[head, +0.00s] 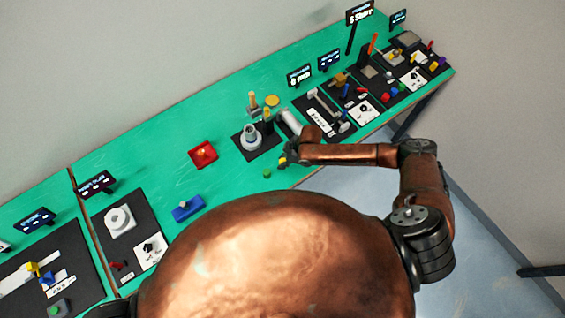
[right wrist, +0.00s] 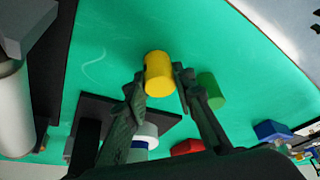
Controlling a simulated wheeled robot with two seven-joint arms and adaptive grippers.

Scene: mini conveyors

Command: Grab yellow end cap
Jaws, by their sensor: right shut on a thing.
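The yellow end cap (right wrist: 159,73) is a short cylinder between the fingertips of my right gripper (right wrist: 159,80) in the right wrist view. The fingers are shut on its two sides. In the head view the cap (head: 282,162) shows as a small yellow spot at the tip of my right gripper (head: 287,158), near the front edge of the green table. I cannot tell whether the cap is clear of the table. My left gripper is not in view.
A green cylinder (head: 267,174) stands close beside the gripper. A black mat (head: 244,145) with a white-and-grey assembly lies just behind. A red tray (head: 203,153) and a blue block (head: 188,207) are further left. A white cylinder (head: 290,122) is behind the gripper.

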